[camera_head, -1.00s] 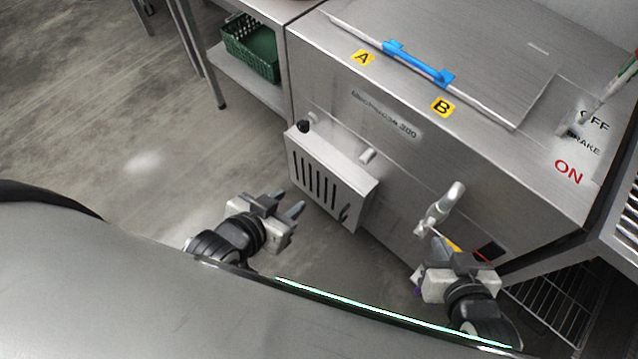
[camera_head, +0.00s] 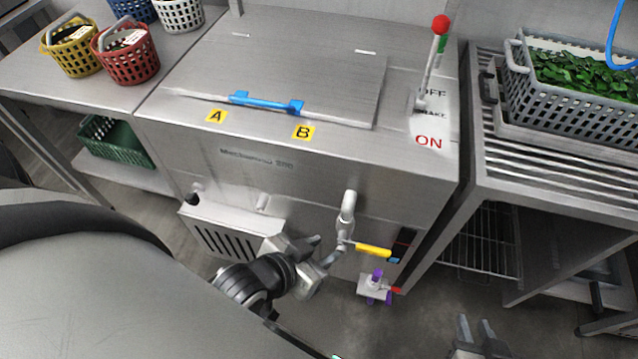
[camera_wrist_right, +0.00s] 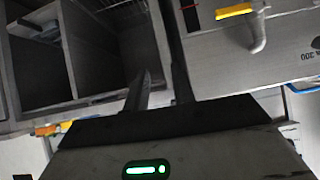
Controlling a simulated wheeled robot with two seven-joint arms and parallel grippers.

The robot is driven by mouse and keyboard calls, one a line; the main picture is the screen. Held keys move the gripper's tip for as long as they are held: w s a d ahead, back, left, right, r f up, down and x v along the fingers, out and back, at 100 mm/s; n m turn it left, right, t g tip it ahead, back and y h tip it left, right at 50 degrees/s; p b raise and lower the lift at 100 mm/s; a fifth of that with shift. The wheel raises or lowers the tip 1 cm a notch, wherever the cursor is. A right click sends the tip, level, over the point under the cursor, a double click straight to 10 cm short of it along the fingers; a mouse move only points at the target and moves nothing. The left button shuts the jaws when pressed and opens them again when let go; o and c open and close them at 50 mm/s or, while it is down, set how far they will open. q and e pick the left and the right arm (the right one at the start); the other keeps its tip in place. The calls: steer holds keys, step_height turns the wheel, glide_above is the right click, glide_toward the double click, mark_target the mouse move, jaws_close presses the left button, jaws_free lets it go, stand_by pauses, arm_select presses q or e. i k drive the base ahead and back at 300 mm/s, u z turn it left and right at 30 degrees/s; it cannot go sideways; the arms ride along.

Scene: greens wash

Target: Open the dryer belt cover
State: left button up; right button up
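The dryer is a large steel machine (camera_head: 330,160). A slotted metal cover (camera_head: 222,240) sits on its lower front left, with a black knob (camera_head: 193,196) at its upper left corner. The cover looks shut; its right end is partly hidden by my left gripper. A flat top lid (camera_head: 340,90) with a blue handle bar (camera_head: 266,102) lies closed. My left gripper (camera_head: 325,252) is open and empty in front of the cover's right end; I cannot tell whether it touches. My right gripper (camera_head: 476,328) is open and empty at lower right; its fingers also show in the right wrist view (camera_wrist_right: 158,85).
A pipe (camera_head: 347,207) with a yellow-handled valve (camera_head: 373,251) juts from the front, above a purple-handled fitting (camera_head: 376,283). A greens basket (camera_head: 575,95) sits on the right rack; baskets (camera_head: 130,58) stand on the left table.

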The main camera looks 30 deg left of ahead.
mark_target(231, 243)
steer(key=z, duration=1.7)
steer(key=k, duration=2.35)
steer(key=u, duration=1.6)
steer(key=i, duration=1)
steer(key=z, duration=0.1)
